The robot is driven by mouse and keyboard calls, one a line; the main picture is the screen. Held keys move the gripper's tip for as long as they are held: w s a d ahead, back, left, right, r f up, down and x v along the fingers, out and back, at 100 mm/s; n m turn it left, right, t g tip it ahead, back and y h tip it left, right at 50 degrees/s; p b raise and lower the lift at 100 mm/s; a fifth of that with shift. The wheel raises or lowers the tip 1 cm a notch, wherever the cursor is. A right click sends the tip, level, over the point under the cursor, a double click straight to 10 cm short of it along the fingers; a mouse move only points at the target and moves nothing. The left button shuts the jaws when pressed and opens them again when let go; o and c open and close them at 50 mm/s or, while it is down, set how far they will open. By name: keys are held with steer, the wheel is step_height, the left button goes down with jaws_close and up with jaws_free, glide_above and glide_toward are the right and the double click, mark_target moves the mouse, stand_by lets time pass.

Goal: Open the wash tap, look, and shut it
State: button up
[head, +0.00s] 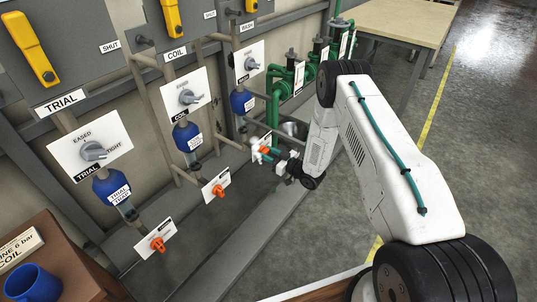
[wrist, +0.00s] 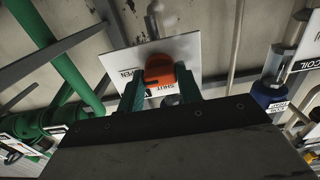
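The wash tap has an orange handle (wrist: 160,70) on a tilted white plate (wrist: 188,48) marked OPEN and SHUT. In the wrist view the handle sits between the two green fingers of my gripper (wrist: 160,84), near their tips. The fingers flank it closely, but I cannot tell whether both press on it.
Two similar orange taps, the coil tap (head: 218,190) and the trial tap (head: 158,244), stand to the left. Green pipework (head: 276,100) is behind. A brown table with a blue mug (head: 32,282) is at lower left. Floor is clear at right.

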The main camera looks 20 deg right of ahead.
steer(key=shift+n, duration=0.4)
steer(key=n, duration=1.3)
steer(key=shift+n, duration=2)
steer(key=shift+s+f, duration=0.1)
steer(key=o, duration=1)
